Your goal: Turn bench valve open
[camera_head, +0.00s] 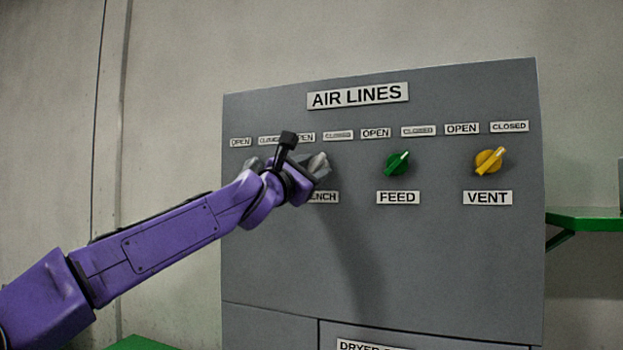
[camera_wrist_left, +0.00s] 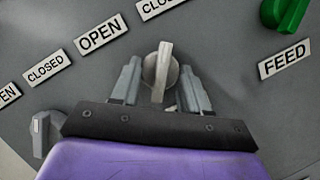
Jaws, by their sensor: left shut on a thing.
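The bench valve is a pale grey knob (camera_head: 319,161) on the grey panel, above the partly covered BENCH label (camera_head: 324,197). In the left wrist view its handle (camera_wrist_left: 160,72) stands between my fingers, its upper end pointing nearer its CLOSED label (camera_wrist_left: 157,6) than its OPEN label (camera_wrist_left: 102,33). My left gripper (camera_head: 313,170) is at the knob, and in the wrist view its two fingers (camera_wrist_left: 158,90) are on either side of the handle, shut on it. The gripper and wrist hide part of the knob in the head view. My right gripper is not in view.
To the right are the green FEED knob (camera_head: 397,163) and yellow VENT knob (camera_head: 489,161). Another grey knob (camera_wrist_left: 43,132) sits close on the left, mostly behind my arm in the head view. A green shelf (camera_head: 584,220) is right of the panel (camera_head: 450,270).

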